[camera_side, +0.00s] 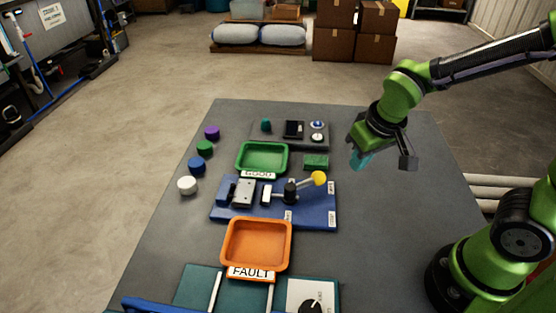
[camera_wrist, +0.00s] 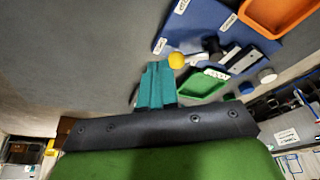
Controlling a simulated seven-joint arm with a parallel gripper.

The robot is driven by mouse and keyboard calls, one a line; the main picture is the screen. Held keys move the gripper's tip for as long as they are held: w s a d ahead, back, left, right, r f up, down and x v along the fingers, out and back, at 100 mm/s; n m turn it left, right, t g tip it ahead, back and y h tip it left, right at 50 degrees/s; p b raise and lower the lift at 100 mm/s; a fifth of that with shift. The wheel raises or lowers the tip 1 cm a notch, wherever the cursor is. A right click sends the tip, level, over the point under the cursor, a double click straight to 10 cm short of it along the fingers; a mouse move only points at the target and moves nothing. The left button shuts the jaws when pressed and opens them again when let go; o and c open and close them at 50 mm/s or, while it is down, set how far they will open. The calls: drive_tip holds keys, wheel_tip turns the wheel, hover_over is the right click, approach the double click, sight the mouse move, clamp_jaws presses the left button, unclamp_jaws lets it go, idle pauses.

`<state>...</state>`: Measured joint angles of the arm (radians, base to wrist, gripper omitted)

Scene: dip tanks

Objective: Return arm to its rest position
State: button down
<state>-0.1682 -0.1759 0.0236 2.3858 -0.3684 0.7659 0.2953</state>
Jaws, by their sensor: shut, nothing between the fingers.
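My gripper (camera_side: 360,160) has teal fingers and hangs in the air over the right back part of the table. It is shut with nothing in it. In the wrist view its fingers (camera_wrist: 155,68) are together, pointing over the grey table. My green arm reaches in from the right, bent at the elbow, and the gripper tilts down. The gripper is apart from everything on the table, to the right of the green block (camera_side: 316,162).
On the table (camera_side: 390,240) stand a green GOOD tray (camera_side: 240,158), an orange FAULT tray (camera_side: 228,262), a blue fixture (camera_side: 320,218) with a yellow-knobbed lever (camera_side: 319,178), and a grey panel (camera_side: 283,145). Several coloured pucks (camera_side: 197,164) line the left. The table's right side is clear.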

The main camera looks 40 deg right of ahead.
drive_tip(key=shift+v, duration=1)
